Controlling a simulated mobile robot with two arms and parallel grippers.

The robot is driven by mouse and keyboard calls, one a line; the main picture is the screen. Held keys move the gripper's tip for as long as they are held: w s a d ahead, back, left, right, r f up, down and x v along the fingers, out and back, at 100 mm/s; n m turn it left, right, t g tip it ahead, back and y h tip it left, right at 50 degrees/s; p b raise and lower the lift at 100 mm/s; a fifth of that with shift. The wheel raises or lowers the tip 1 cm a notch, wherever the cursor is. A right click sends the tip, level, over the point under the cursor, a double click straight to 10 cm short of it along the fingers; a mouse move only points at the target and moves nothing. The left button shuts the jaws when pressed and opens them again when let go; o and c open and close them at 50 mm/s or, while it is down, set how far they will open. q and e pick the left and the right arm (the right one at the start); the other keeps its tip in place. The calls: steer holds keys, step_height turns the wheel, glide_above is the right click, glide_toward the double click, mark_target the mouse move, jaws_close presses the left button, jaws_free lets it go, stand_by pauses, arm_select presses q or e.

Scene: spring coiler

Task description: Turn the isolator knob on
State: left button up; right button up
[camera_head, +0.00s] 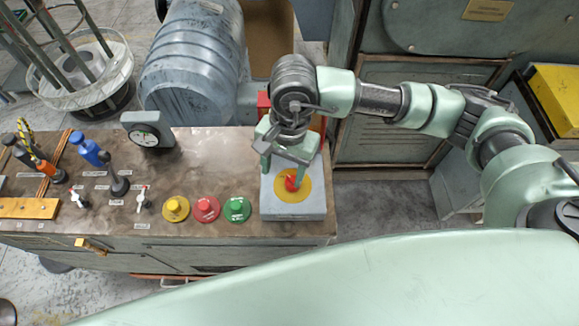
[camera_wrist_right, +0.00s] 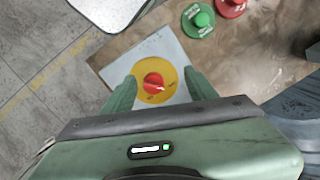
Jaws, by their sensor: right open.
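The isolator knob (camera_head: 291,184) is red and sits on a round yellow plate (camera_head: 303,196) on top of a pale grey box (camera_head: 290,211) at the right end of the bench. My right gripper (camera_head: 284,170) is open above the box, its fingers pointing down. In the right wrist view, the knob (camera_wrist_right: 153,82) lies between the two fingers (camera_wrist_right: 160,78), with yellow plate visible around it. No finger clearly touches the knob; the height gap is hard to judge. My left gripper is not in view.
Green (camera_head: 237,210), red (camera_head: 207,209) and yellow (camera_head: 176,209) push buttons stand left of the box. Further left are small levers and a dial gauge (camera_head: 146,131). A large grey motor-like drum (camera_head: 193,65) stands behind the bench. Floor is free right of the bench.

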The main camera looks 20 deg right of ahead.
mark_target(292, 179)
steer(key=shift+w+d+t+h, duration=0.15)
steer(key=shift+w+d+h, duration=0.15)
steer(key=shift+d, duration=0.25)
steer(key=shift+w+d+t+h, duration=0.15)
steer(key=shift+w+d+h, duration=0.15)
steer(key=shift+d, duration=0.25)
steer(key=shift+d+f, duration=0.15)
steer(key=shift+d, duration=0.15)
step_height(292, 179, down, 6)
steer(key=shift+p, duration=1)
steer(key=shift+a+f, duration=0.1)
steer(key=shift+f, duration=0.5)
steer(key=shift+c, duration=0.4)
